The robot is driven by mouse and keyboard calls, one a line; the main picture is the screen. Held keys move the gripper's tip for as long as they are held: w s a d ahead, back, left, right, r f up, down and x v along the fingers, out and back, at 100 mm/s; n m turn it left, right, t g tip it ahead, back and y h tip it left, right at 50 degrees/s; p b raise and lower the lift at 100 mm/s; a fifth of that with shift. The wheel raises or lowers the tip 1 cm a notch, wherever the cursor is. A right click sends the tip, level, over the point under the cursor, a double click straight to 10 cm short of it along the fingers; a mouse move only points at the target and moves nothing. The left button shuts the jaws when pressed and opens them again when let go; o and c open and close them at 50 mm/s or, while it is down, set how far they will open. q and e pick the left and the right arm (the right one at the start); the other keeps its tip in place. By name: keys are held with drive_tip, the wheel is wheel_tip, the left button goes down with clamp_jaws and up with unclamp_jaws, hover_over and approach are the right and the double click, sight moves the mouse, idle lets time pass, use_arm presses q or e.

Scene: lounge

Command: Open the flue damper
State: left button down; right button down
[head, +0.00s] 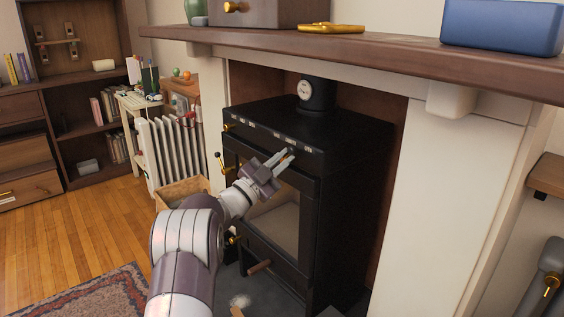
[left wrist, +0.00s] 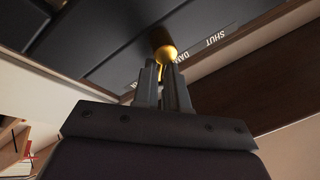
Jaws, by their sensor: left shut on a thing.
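The black stove (head: 350,140) stands in the fireplace with its glass door shut. My left gripper (head: 284,158) reaches the upper front edge of the stove, near the right end of a row of small labels. In the left wrist view my left gripper (left wrist: 164,82) is shut on a brass damper knob (left wrist: 166,53), whose round end shows at the fingertips. A label strip (left wrist: 216,36) beside it reads SHUT, upside down; another word is partly readable. The knob's rod is mostly hidden. My right gripper is in neither view.
The wooden mantel (head: 400,47) overhangs the stove and carries a blue box (head: 503,25) and a brass object (head: 331,28). A brass door handle (head: 220,163) sticks out left of my left gripper. A white radiator (head: 172,150) stands further left.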

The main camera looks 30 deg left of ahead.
use_arm(q)
drive_tip(key=shift+r, duration=0.2)
drive_tip(key=c, duration=1.1)
unclamp_jaws()
drive_tip(key=shift+s+d, duration=0.1)
drive_tip(key=shift+s, duration=0.05)
drive_tip(key=shift+f, duration=0.1)
drive_tip(key=p+v, duration=0.3)
drive_tip(key=v, duration=0.9)
drive_tip(key=shift+s+f, duration=0.1)
drive_tip(key=shift+s, duration=0.2)
